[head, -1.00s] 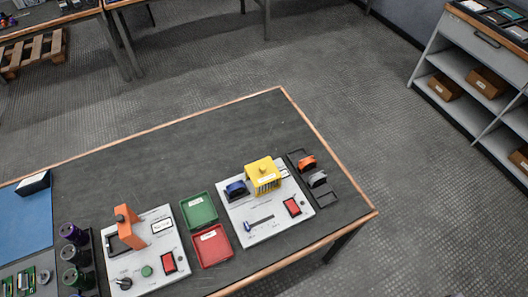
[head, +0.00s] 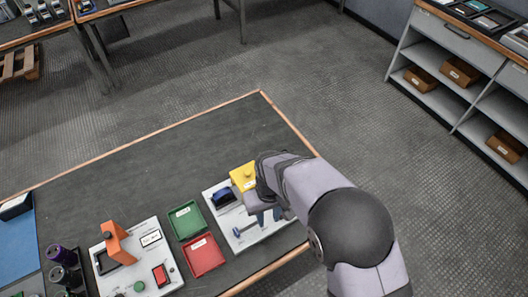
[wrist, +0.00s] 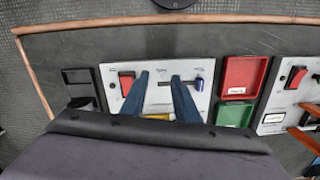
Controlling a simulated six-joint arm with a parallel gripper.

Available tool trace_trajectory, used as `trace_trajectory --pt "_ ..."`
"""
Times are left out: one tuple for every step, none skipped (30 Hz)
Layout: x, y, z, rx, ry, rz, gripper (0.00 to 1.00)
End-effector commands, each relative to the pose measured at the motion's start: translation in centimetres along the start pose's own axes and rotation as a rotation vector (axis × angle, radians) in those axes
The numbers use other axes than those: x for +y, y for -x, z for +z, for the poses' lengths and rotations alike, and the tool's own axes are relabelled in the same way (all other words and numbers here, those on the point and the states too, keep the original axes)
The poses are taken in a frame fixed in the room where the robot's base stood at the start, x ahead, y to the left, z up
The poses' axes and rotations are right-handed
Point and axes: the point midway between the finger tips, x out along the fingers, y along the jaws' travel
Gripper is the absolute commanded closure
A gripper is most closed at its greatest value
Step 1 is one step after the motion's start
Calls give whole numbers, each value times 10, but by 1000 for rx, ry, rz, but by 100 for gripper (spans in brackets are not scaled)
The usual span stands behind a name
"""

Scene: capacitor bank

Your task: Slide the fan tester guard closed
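The fan tester is a white panel (head: 215,190) near the table's right end. My arm hides part of the guard in the head view. The wrist view shows only a yellow sliver of the guard (wrist: 156,117) between my fingers. My gripper (wrist: 159,90) is open and empty, with its two blue fingers apart above the panel. It also shows in the head view (head: 267,217), to the front right of the guard.
A slot with a blue handle (wrist: 199,83) and a red switch (wrist: 126,83) are on the panel. Green (head: 187,221) and red (head: 204,255) trays lie to its left. Another panel with an orange part (head: 114,242) stands farther left. The table's back is clear.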

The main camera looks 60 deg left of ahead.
Motion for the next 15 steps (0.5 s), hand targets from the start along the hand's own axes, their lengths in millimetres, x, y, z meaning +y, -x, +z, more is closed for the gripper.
trace_trajectory --pt "-2 6 -27 47 11 -2 72" --pt "-1 11 -42 76 15 -4 72" --pt "-2 21 -62 117 23 -5 72" --pt "-2 30 -76 147 31 -6 72" --pt "-3 41 -90 180 38 -7 72" --pt "-3 56 -106 220 47 -7 72" --pt "-4 66 -117 247 55 -7 72" --pt "-4 76 -126 273 63 -6 72" --pt "-5 88 -137 302 72 -6 72" --pt "-5 97 -144 322 80 -6 72" --pt "-6 104 -150 339 88 -5 72" --pt "-6 113 -156 357 100 -5 72" --pt "-7 118 -159 366 111 -4 72" --pt "-8 118 -158 359 131 -4 72" --pt "-8 116 -154 346 153 -3 72"
